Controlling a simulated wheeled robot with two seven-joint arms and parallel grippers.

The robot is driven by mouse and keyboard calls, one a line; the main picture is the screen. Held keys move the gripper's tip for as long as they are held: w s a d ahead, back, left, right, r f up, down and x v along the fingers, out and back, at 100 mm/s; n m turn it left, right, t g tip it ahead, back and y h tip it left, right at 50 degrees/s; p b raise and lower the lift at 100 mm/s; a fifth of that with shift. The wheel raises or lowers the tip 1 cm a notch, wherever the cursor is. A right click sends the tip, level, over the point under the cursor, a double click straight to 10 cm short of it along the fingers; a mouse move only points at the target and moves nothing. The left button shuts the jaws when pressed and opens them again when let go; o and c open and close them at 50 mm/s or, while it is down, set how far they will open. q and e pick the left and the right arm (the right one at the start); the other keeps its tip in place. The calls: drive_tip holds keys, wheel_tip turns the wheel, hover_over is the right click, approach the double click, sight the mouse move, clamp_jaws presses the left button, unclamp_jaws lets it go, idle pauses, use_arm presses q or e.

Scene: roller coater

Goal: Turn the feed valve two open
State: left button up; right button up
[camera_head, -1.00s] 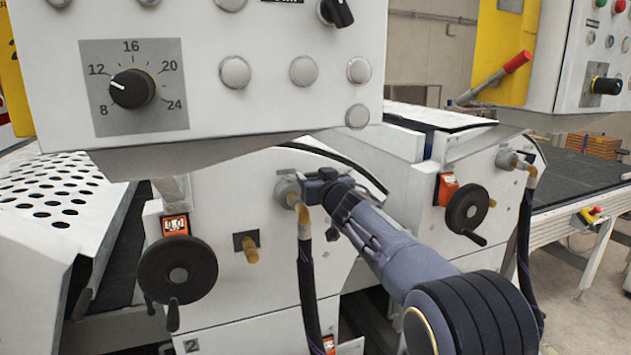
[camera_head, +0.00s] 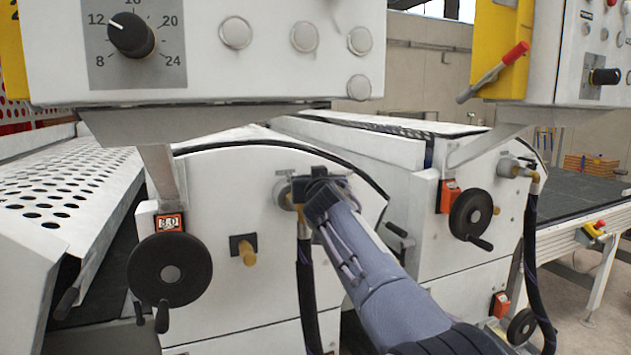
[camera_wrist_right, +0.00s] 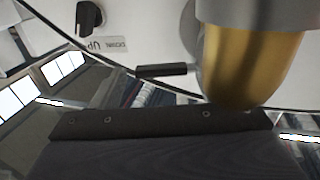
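In the head view a grey round valve fitting (camera_head: 285,193) with a brass elbow (camera_head: 303,226) and black hose sits on the white front of the nearer machine. My right gripper (camera_head: 312,190) is at this fitting and covers part of it. I cannot tell whether it touches or grips the valve, or how the valve is turned. In the right wrist view a brass piece (camera_wrist_right: 240,60) under a grey collar is very close, with a dark bar (camera_wrist_right: 160,122) below it. The fingertips are not clear there. My left gripper is not in view.
A control box (camera_head: 200,70) overhangs the machine front. A black handwheel (camera_head: 170,270) and a brass knob (camera_head: 245,248) are left of the valve. A second machine with a similar hose fitting (camera_head: 512,167) and handwheel (camera_head: 471,215) stands at right.

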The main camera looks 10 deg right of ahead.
drive_tip(key=shift+o, duration=0.2)
drive_tip(key=s+b, duration=0.5)
drive_tip(key=s, duration=0.3)
drive_tip(key=shift+b, duration=0.3)
drive_tip(key=shift+w, duration=0.1)
